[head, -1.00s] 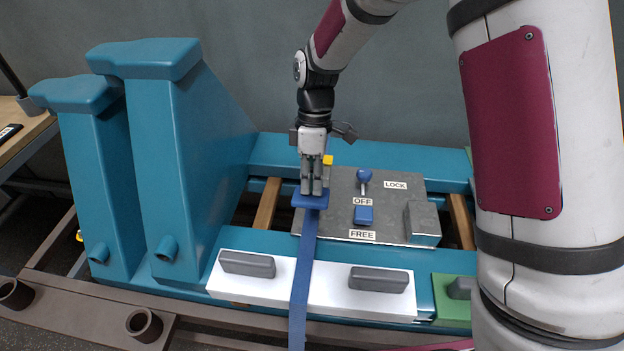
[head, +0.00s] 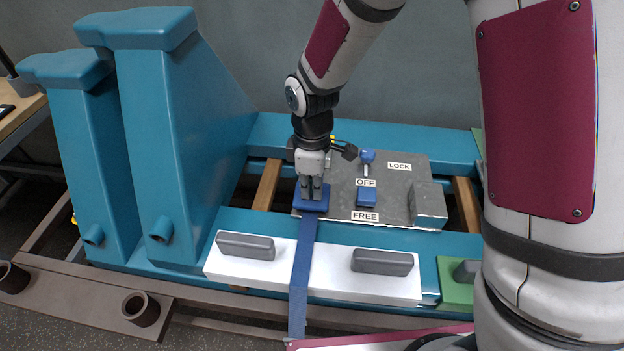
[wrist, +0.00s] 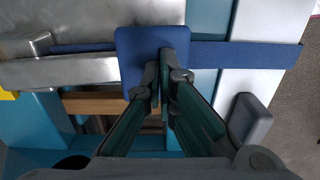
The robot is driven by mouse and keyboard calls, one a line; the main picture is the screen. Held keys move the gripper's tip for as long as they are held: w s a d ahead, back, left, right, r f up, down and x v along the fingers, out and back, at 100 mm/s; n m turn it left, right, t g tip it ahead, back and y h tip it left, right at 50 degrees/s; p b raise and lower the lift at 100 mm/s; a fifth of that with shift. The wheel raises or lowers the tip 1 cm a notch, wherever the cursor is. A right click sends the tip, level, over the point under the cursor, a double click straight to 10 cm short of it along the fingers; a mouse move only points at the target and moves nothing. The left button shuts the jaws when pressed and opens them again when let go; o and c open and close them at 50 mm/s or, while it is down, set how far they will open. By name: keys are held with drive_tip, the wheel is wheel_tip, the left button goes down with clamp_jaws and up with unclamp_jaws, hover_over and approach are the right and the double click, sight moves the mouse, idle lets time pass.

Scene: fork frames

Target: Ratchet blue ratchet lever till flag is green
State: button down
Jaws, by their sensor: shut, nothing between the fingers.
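The blue ratchet lever ends in a flat blue paddle (head: 320,204) at the left front of the grey metal plate (head: 400,210). In the wrist view the paddle (wrist: 135,50) is a rounded blue square, with a metal arm running left from it. My gripper (head: 311,190) is shut and empty, pointing down with its fingertips at the paddle and seemingly touching it. The wrist view shows the closed fingertips (wrist: 167,75) over the paddle. A small yellow piece (head: 332,138) shows behind my gripper; I cannot tell if it is the flag. No green flag shows.
The plate has a blue-knobbed selector (head: 367,157), a blue block (head: 367,198) and labels LOCK, OFF and FREE. A blue strap (head: 302,262) crosses a white block (head: 335,270) with two grey handles. Tall teal posts (head: 165,130) stand left.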

drive_tip(key=shift+s+f, duration=0.1)
drive_tip(key=shift+f, duration=0.6)
drive_tip(key=shift+s+f, duration=0.1)
drive_tip(key=shift+s, duration=0.05)
wheel_tip(320, 180, up, 14)
drive_tip(key=s+p, duration=0.2)
drive_tip(key=p, duration=0.3)
drive_tip(key=shift+a, duration=0.25)
idle(0.5)
